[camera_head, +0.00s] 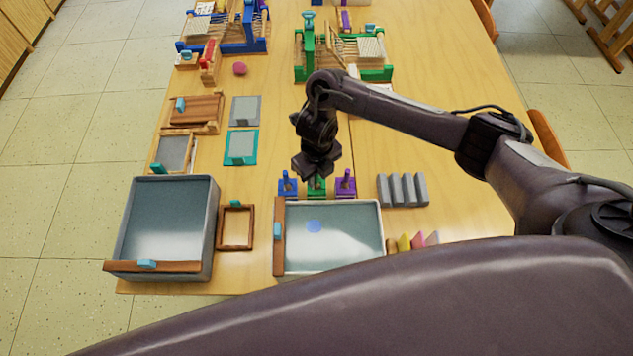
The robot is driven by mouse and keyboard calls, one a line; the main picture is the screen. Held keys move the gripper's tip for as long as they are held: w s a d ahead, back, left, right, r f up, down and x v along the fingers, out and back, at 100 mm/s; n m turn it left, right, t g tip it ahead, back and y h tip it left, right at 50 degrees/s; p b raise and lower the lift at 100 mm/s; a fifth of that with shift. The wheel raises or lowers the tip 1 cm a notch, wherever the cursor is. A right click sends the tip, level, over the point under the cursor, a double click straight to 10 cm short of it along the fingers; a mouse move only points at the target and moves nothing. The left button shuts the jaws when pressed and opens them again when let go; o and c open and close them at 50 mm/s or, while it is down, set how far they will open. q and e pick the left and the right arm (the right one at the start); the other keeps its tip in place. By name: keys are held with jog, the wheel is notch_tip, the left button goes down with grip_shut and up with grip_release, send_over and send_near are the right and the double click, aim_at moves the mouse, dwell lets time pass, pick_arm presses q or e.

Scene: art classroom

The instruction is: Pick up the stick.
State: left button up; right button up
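I cannot tell for sure which thing is the stick. A brown wooden bar with a light blue grip (279,258) lies along the left edge of the right tray (383,243). A similar brown bar (185,267) lies across the front edge of the left tray (209,215). My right gripper (317,172) points down, just above a small green piece (317,187) that it partly covers. A blue piece (288,186) and a purple piece (346,184) flank it. Whether the gripper is open or shut is unclear. My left gripper is out of view.
Several grey blocks (402,190) stand right of the purple piece. A small wooden frame (235,228) lies between the trays. Blue (240,42) and green (307,55) racks stand farther back. A dark part of my body covers the front right.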

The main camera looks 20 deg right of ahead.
grip_shut()
